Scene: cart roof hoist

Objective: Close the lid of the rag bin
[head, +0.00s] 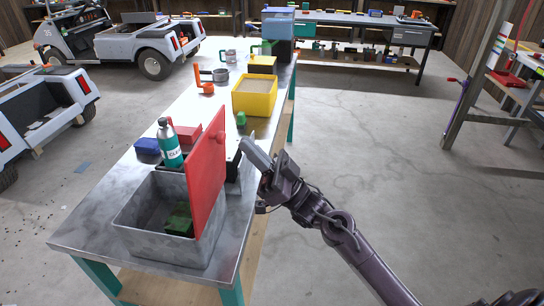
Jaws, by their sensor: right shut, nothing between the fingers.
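The rag bin (150,228) is a grey open-topped box at the near end of the metal workbench. Its red lid (208,172) stands upright along the bin's right side, so the bin is open. A dark green item (180,220) lies inside. My right gripper (246,147) is shut and empty, just right of the lid near its upper far part. I cannot tell whether it touches the lid. My left gripper is not in view.
A cleaner bottle (170,146), a blue block (147,146) and a red box (187,134) stand behind the bin on the workbench (75,236). A yellow bin (254,97) is farther back. Floor right of the bench is clear.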

